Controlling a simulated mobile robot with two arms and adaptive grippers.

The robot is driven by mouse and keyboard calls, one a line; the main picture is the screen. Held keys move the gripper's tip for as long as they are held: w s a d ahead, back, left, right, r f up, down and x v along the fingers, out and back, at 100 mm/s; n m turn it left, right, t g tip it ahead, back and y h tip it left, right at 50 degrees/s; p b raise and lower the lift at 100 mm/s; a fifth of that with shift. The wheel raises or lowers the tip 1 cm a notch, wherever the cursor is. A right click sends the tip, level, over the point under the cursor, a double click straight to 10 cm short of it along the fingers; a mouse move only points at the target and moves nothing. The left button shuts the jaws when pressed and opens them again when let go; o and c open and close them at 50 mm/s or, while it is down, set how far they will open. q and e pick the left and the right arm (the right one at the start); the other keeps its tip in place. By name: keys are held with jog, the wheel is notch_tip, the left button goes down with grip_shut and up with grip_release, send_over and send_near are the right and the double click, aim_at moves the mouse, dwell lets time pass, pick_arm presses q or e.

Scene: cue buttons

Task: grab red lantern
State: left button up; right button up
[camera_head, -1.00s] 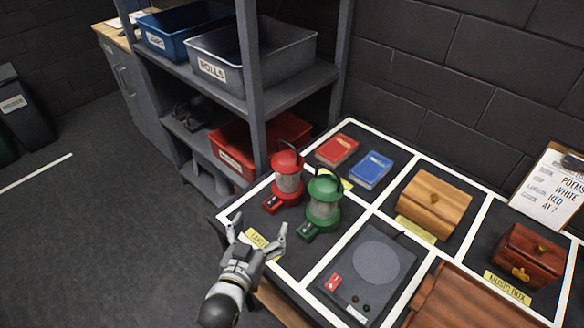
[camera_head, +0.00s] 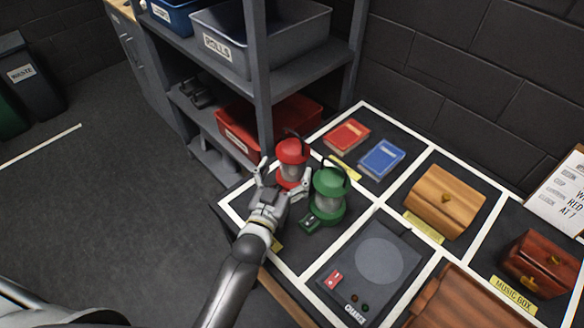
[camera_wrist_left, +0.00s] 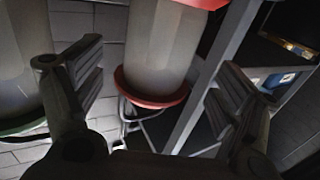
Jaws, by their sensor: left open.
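The red lantern (camera_head: 292,153) stands upright at the table's left end, its lower part hidden behind my left gripper in the head view. My left gripper (camera_head: 283,180) is open, its fingers on either side of the lantern's lower front. In the left wrist view the lantern's pale glass body (camera_wrist_left: 158,50) and red rim (camera_wrist_left: 150,92) lie between the two open fingers (camera_wrist_left: 155,100). I cannot tell whether the fingers touch it. The green lantern (camera_head: 329,191) stands close to its right, and part of it shows beside one finger in the left wrist view (camera_wrist_left: 22,70). My right gripper is out of view.
The black table with white lines holds a red book (camera_head: 347,136), a blue book (camera_head: 382,159), a wooden box (camera_head: 446,200), a dark device (camera_head: 372,262) and a music box (camera_head: 540,262). A grey shelf post (camera_head: 263,95) rises close behind the red lantern.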

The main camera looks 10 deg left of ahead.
aim_at(289, 167)
pick_arm(q)
jog(key=w, duration=0.2)
jog(key=w+d+r+p, duration=0.1)
jog(key=w, duration=0.1)
jog(key=shift+w+f, duration=0.15)
jog(key=shift+w, duration=0.25)
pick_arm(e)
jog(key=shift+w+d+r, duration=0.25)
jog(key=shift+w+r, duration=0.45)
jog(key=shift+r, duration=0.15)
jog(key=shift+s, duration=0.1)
pick_arm(q)
jog(key=shift+c, duration=1)
jog(key=c, duration=1)
jog(key=shift+c, duration=0.2)
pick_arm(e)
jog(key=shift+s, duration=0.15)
pick_arm(q)
jog(key=shift+r, duration=0.25)
